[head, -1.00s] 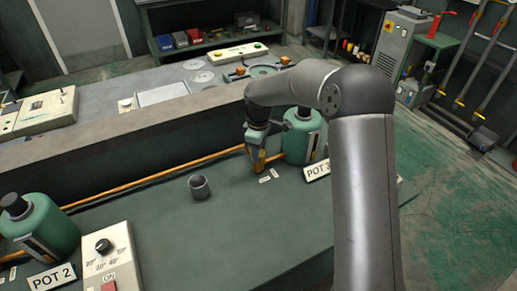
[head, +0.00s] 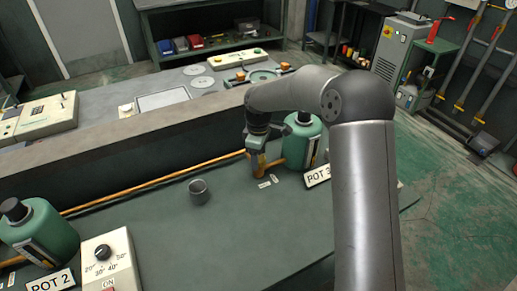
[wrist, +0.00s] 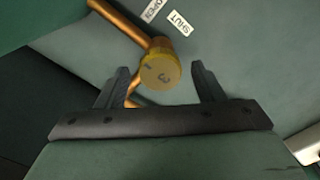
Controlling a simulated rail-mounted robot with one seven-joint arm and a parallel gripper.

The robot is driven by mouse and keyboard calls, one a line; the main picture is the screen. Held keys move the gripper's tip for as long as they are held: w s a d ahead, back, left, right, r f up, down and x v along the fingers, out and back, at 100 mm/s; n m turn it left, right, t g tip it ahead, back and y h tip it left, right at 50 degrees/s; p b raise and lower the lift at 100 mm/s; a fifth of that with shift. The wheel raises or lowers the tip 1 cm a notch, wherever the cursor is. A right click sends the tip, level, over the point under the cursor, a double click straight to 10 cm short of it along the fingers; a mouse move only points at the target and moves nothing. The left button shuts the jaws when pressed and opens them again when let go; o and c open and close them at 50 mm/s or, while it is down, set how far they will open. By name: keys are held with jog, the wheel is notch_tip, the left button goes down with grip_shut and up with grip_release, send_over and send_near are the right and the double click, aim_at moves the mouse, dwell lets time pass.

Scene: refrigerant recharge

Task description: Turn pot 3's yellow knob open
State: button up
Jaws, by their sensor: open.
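Pot 3 (head: 298,145) is a green canister with a dark cap at the back right of the bench, its POT 3 sign (head: 317,176) in front. My gripper (head: 258,172) points down just left of it, largely hiding the knob in the head view. In the wrist view, the round yellow knob (wrist: 161,70), marked 3, sits on a copper pipe. My open gripper (wrist: 160,82) has a finger on each side of it, with gaps visible between fingers and knob. The OPEN label (wrist: 152,10) and SHUT label (wrist: 181,23) lie beyond the knob.
Pot 2 (head: 42,233) and a dial box (head: 112,262) are at front left. A copper pipe (head: 150,183) runs along the bench's back wall. The middle of the bench is clear.

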notch_tip(320, 180, up, 18)
jog(key=shift+f+b, duration=0.25)
jog(key=shift+b, duration=0.15)
